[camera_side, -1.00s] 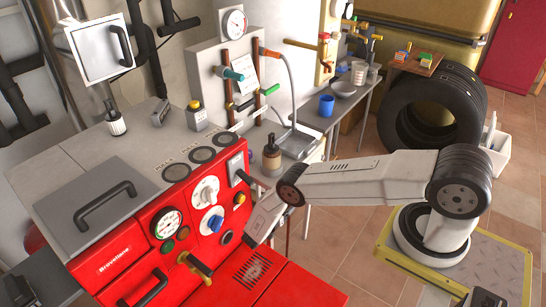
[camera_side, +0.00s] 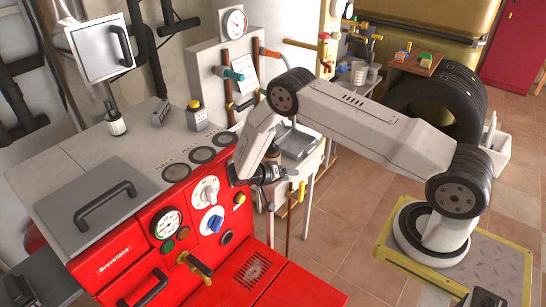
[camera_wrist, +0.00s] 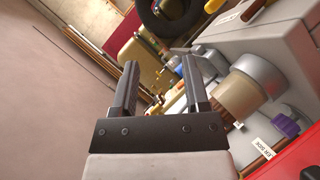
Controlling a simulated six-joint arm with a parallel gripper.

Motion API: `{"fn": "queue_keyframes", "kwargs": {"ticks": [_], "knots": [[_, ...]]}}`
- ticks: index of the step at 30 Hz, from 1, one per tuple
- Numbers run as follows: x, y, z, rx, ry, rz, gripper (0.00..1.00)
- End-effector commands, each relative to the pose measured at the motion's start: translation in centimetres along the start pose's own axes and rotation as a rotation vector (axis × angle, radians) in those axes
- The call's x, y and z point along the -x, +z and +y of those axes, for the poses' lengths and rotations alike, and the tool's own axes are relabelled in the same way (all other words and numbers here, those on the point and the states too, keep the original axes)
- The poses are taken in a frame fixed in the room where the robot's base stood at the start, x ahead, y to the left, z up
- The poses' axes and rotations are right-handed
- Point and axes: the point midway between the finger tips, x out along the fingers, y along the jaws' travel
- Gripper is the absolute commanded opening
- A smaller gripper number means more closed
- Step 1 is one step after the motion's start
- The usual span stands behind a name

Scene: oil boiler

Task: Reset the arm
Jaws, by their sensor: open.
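My gripper (camera_side: 298,186) is in the air in front of the right side of the red boiler (camera_side: 120,262), just right of its control panel. Its two dark fingers point to the right in the side view. In the wrist view the gripper (camera_wrist: 159,66) shows both fingers apart, with nothing held between them. My arm is bent, with its elbow raised.
The valve board (camera_side: 203,62) with pipes rises behind the boiler. Open tiled floor (camera_side: 345,225) lies below the gripper.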

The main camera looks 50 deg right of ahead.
Motion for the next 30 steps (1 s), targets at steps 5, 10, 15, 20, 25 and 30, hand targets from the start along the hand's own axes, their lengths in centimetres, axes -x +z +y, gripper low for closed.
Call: {"fn": "queue_keyframes", "kwargs": {"ticks": [5,10,15,20,25,30], "knots": [[2.2,-0.1,2.3,0.133,-0.102,-0.105,0.59],[4.2,0.2,4.4,0.254,-0.216,-0.184,0.59],[6.2,0.7,6.6,0.364,-0.344,-0.24,0.59],[8.0,1.3,8.8,0.457,-0.473,-0.271,0.59],[9.9,2.1,11.1,0.541,-0.617,-0.278,0.59],[11.7,3.0,13.4,0.613,-0.762,-0.258,0.59]]}}
